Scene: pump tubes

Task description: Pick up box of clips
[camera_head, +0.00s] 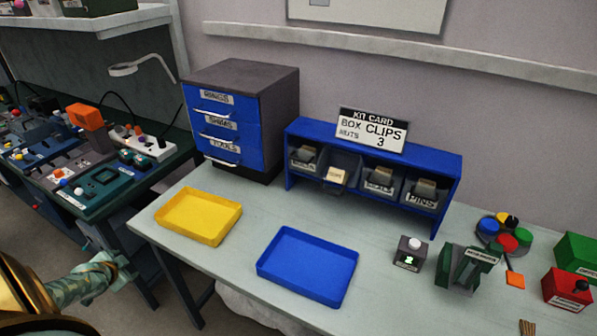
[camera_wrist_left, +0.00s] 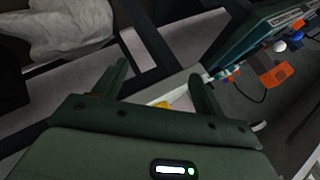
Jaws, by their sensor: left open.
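A blue rack (camera_head: 374,149) stands at the back of the bench with several dark bins in a row. A small cream box or label (camera_head: 336,176) shows at the front of its second bin from the left; its print is too small to read surely, so I cannot tell if it marks the clips. A kit card (camera_head: 371,130) on top reads "BOX", "CLIPS", "NUTS" and "3". My left gripper (camera_wrist_left: 160,88) is open and empty in the left wrist view, far from the rack. Part of my left arm shows at the head view's lower left. My right gripper is not in view.
An empty yellow tray (camera_head: 199,216) and an empty blue tray (camera_head: 307,266) lie on the bench. A blue drawer cabinet (camera_head: 240,118) stands behind the yellow tray. A small counter (camera_head: 410,252), a dark green fixture (camera_head: 466,267) and a red box (camera_head: 567,290) stand at right.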

